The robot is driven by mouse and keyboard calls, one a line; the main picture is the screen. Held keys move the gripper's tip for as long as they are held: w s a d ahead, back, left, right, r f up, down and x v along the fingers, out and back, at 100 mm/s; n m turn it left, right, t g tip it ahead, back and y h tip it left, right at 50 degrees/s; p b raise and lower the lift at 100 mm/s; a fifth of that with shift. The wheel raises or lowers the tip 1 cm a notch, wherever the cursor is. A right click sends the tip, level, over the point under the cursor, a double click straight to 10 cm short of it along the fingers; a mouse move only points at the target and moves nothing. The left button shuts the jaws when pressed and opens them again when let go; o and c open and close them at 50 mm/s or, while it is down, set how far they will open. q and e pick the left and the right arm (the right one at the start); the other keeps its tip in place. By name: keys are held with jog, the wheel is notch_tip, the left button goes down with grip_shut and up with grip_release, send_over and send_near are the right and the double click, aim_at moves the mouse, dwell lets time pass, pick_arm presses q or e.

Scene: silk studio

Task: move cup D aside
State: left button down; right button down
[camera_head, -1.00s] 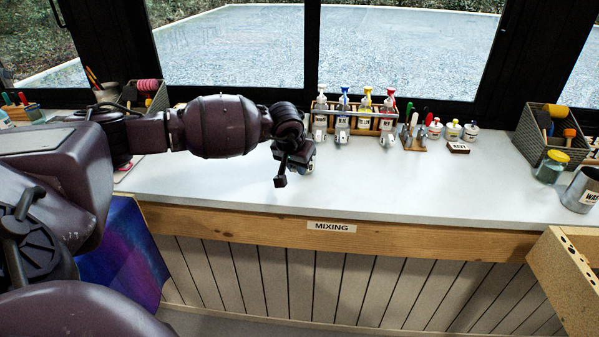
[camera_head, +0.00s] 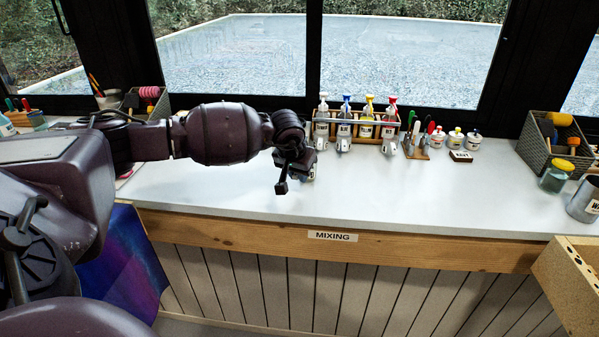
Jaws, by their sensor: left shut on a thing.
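My left gripper (camera_head: 295,168) reaches in from the left, low over the white bench top. It is shut on a small pale cup (camera_head: 309,174), which shows only as a sliver at the gripper's right side. The gripper hides most of this cup, and I cannot read a letter on it or tell whether its base touches the bench. My right gripper is not in view.
A wooden rack (camera_head: 358,145) holds several pump bottles at the back. A tool holder (camera_head: 416,152), small jars (camera_head: 456,138) and a dark labelled block (camera_head: 461,156) stand right of it. A grey basket (camera_head: 541,160), glass jar (camera_head: 556,172) and metal can (camera_head: 583,198) are far right. The front middle bench (camera_head: 430,197) is clear.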

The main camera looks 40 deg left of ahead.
pick_arm(q)
jog(key=shift+f, duration=0.4)
jog(key=c, duration=1)
grip_release()
jog(key=p+v, duration=0.1)
jog(key=v, duration=1)
